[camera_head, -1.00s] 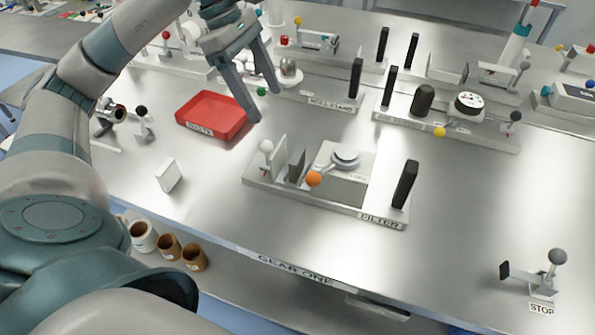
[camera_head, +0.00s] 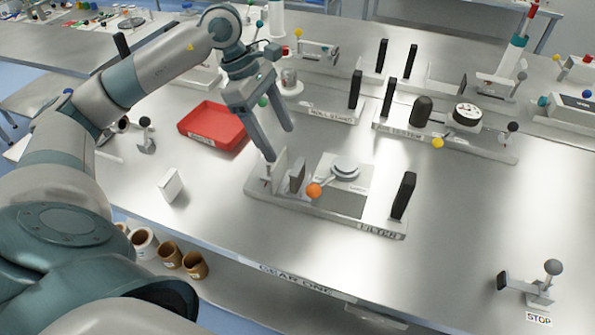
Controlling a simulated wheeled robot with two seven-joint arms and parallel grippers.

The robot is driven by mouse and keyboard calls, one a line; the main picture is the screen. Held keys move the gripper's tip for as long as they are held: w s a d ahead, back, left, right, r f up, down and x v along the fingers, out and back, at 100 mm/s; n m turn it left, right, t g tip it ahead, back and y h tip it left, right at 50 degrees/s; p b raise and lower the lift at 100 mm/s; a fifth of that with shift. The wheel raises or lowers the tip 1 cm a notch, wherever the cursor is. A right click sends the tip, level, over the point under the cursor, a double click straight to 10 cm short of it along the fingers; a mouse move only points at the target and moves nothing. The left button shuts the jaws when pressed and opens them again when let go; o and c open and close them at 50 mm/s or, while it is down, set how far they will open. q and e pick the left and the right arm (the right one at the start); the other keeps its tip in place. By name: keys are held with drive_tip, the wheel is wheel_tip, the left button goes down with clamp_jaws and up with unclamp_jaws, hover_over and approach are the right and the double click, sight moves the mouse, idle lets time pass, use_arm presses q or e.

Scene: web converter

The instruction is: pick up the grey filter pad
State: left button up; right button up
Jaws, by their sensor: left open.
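A dark grey pad (camera_head: 297,177), which looks like the grey filter pad, stands upright in the station labelled FILTER (camera_head: 330,218). A white upright plate (camera_head: 279,172) stands just left of it. A round silver knob (camera_head: 345,167) and an orange ball (camera_head: 314,191) on a lever are to its right. My left gripper (camera_head: 280,143) is open and empty, fingers pointing down. In the picture its tips are just above the white plate and the grey pad; one fingertip covers part of the station's left end. I cannot tell the exact height gap. My right gripper is not in view.
A red tray (camera_head: 213,143) lies left of the gripper. A white block (camera_head: 171,185) stands on the bare table to the left. A tall black post (camera_head: 403,195) rises at the station's right end. Other stations stand behind; the table in front is mostly clear.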

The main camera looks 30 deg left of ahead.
sight(296, 166)
use_arm(q)
drive_tip(key=p+x, duration=0.1)
drive_tip(key=x, duration=0.4)
drive_tip(key=shift+d+f+p, duration=0.2)
drive_tip(key=shift+f+p, duration=0.15)
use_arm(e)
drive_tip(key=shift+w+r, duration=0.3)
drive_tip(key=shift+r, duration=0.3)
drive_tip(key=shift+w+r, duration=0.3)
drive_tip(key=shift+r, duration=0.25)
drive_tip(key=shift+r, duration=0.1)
use_arm(q)
drive_tip(key=shift+w+d+f+p, duration=0.1)
drive_tip(key=shift+d+f+p, duration=0.55)
drive_tip(key=shift+p, duration=0.3)
drive_tip(key=shift+p+x, duration=0.6)
drive_tip(key=shift+x, duration=0.4)
drive_tip(key=shift+w+d+f, duration=0.1)
drive_tip(key=shift+d+f, duration=0.2)
drive_tip(key=shift+f, duration=0.35)
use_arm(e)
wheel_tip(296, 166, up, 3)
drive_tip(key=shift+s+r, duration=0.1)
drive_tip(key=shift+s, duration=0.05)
use_arm(q)
drive_tip(key=shift+c, duration=0.3)
